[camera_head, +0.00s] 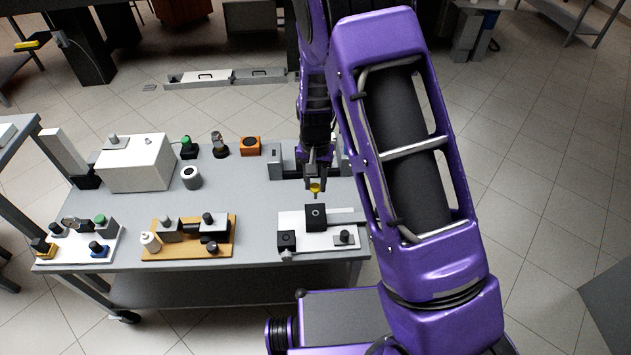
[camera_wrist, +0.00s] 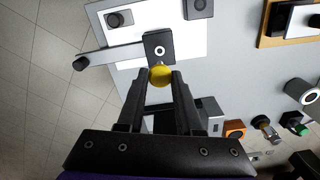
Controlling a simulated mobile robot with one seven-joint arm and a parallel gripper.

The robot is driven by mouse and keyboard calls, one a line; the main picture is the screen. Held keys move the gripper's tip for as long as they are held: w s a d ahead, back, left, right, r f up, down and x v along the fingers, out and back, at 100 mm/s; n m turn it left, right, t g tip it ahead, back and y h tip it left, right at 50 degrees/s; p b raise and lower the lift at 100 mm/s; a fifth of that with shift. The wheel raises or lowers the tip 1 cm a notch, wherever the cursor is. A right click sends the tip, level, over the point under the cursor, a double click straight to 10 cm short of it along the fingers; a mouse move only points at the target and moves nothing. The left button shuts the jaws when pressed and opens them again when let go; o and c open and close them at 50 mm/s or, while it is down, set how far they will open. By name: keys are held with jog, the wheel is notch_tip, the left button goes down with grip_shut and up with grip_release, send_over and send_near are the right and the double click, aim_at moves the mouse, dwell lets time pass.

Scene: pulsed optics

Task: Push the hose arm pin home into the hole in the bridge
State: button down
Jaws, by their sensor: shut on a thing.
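My gripper (camera_head: 316,181) is shut on a small yellow piece (camera_head: 315,189), which I take to be the hose arm pin; only its rounded yellow part shows. In the wrist view the yellow piece (camera_wrist: 160,76) sits between the fingertips. A dark block with a ringed hole, seemingly the bridge (camera_head: 316,222), stands on a white plate (camera_head: 300,243) just below my gripper in the picture. In the wrist view the bridge (camera_wrist: 153,41) shows its pale ring just beyond the yellow piece. The piece appears apart from the hole; the exact gap is unclear.
A flat grey bar (camera_head: 346,214) extends from beside the bridge. Small dark blocks (camera_head: 286,241) stand on the white plate. A grey fixture (camera_head: 275,163) stands behind. A wooden board with parts (camera_head: 187,250) lies to the left, with bare grey table (camera_head: 256,205) between.

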jog(key=b, duration=0.4)
send_over(316, 213)
jog(key=shift+f, duration=2.75)
jog(key=shift+f+b, duration=0.35)
jog(key=shift+f, duration=0.75)
jog(key=shift+f, duration=1.05)
jog(key=shift+c, duration=2.4)
grip_release()
notch_tip(316, 213, up, 17)
jog(key=p, duration=0.3)
jog(key=shift+r+p, duration=1.6)
jog(key=shift+r, duration=0.65)
